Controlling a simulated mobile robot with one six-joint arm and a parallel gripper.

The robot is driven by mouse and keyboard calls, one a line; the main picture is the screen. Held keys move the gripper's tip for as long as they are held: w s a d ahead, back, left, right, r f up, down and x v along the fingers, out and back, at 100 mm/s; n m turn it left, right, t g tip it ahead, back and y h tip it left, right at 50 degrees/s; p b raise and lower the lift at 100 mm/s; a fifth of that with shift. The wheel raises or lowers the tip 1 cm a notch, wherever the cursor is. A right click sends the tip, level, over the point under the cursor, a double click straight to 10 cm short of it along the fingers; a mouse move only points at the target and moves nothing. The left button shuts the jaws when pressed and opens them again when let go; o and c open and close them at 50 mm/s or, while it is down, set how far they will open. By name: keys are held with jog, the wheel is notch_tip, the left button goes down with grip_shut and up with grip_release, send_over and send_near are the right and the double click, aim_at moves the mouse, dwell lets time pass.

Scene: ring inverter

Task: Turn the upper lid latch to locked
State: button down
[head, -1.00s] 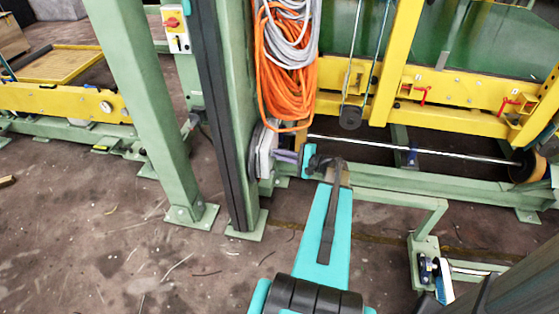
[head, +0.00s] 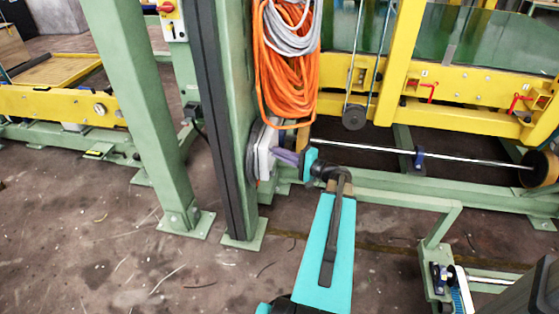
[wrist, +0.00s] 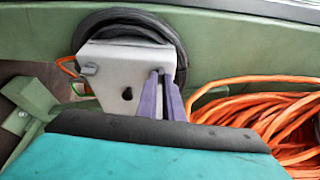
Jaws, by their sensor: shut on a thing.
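A light grey box (head: 266,152) with a lid is fixed to the side of the green post in the head view. In the wrist view its lid (wrist: 118,62) faces me, with a dark keyhole-shaped hole. One small knob-like latch (wrist: 90,68) shows at the lid's left side, free. My gripper (wrist: 162,74) has its two purple fingers closed together at the lid's right side, which is the upper side in the head view. They are shut on the upper lid latch, mostly hidden between the fingertips. The gripper (head: 278,154) also shows in the head view. The latch's exact angle cannot be told.
Orange cable coils (head: 285,75) hang just above the box; they lie close to the right of my gripper in the wrist view. A black round reel (wrist: 132,22) sits behind the box. Green posts and a yellow frame (head: 470,90) stand around. Floor at the left is clear.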

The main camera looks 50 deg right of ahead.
jog(key=shift+a+f+n+b, duration=0.15)
jog(key=shift+n+b, duration=0.35)
jog(key=shift+b, duration=0.3)
jog(key=c, duration=1.9)
grip_release()
